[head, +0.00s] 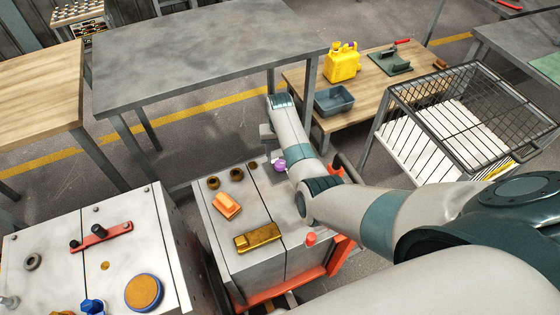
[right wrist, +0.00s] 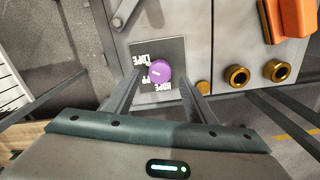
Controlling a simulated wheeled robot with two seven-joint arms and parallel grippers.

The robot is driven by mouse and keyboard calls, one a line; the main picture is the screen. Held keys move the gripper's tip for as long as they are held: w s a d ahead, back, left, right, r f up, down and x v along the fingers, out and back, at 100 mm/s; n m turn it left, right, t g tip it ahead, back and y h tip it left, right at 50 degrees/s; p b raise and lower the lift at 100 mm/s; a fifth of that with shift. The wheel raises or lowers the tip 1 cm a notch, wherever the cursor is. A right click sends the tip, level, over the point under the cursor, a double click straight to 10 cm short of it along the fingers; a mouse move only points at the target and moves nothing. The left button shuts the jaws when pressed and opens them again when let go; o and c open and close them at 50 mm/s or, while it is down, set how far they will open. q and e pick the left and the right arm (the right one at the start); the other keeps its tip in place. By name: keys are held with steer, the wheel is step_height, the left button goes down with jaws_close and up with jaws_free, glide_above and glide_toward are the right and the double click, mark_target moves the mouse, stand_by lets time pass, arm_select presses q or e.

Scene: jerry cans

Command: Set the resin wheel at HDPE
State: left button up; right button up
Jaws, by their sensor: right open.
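The resin wheel is a small purple knob (right wrist: 160,71) on a dark label plate (right wrist: 171,50) in the right wrist view. White words sit around it, upside down; one near the top looks like LDPE, and those below are partly covered by the knob. A pointer mark on the wheel cannot be made out. In the head view the purple wheel (head: 280,165) shows at the machine top's far right, beside my forearm. My right gripper (right wrist: 160,76) is open, its two fingers on either side of the wheel with gaps visible. My left gripper is out of view.
The machine top (head: 215,228) also carries an orange block (head: 227,206), a brass block (head: 258,238) and brass rings (head: 236,174). A red button (head: 311,238) is at its front right. A yellow jerry can (head: 342,62) and grey tray (head: 333,100) stand on a wooden bench.

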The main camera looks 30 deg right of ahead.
mark_target(280, 163)
steer(key=shift+f, duration=2.15)
steer(key=c, duration=1.1)
steer(key=shift+o, duration=0.3)
